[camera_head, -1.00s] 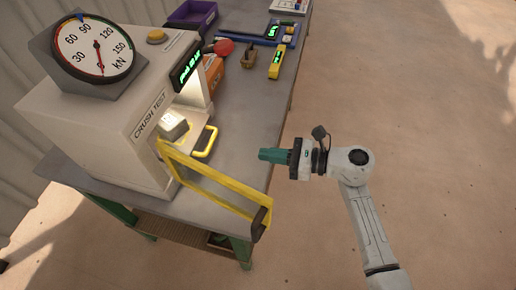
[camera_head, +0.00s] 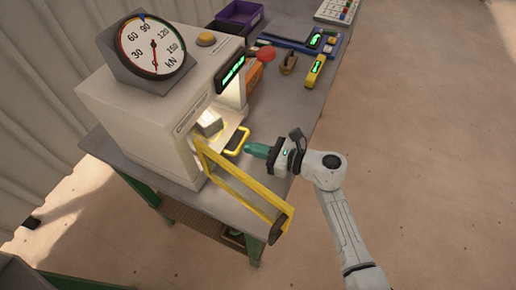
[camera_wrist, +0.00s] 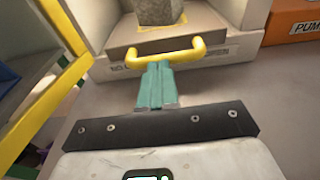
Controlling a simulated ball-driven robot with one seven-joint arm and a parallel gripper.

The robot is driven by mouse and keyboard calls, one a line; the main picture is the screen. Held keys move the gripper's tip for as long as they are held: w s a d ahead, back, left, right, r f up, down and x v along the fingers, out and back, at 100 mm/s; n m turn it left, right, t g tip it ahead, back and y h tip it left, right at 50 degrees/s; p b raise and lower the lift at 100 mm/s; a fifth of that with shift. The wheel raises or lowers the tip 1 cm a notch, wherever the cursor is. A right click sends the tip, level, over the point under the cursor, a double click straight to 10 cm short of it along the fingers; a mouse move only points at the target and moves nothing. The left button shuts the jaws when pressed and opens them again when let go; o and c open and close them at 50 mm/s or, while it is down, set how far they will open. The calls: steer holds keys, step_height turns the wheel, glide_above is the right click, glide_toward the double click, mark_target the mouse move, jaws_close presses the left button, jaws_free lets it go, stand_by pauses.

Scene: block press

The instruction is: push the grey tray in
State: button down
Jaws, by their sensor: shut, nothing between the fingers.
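The grey tray (camera_wrist: 215,44) sticks out of the front opening of the white crush-test press (camera_head: 150,120). A grey block (camera_wrist: 158,10) stands on the tray; it also shows in the head view (camera_head: 209,122). The tray's yellow handle (camera_wrist: 190,52) faces me. My gripper (camera_wrist: 155,72) is shut and empty, its teal fingers pointing at the handle. In the wrist view the fingertips reach the middle of the handle; I cannot tell whether they touch it. In the head view my gripper (camera_head: 250,149) is just right of the handle (camera_head: 238,141).
The yellow-framed guard door (camera_head: 245,187) stands open at the near side of the press. An orange box (camera_head: 254,76), a red ball-shaped thing (camera_head: 266,54) and a yellow device (camera_head: 314,71) lie farther back on the bench (camera_head: 290,100). The floor at right is clear.

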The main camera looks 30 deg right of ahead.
mark_target(241, 143)
steer(key=x, duration=0.1)
steer(key=b+x, duration=0.1)
steer(key=x, duration=0.2)
steer(key=shift+w+r+b, duration=0.15)
steer(key=shift+r+b, duration=0.1)
steer(key=shift+b, duration=0.1)
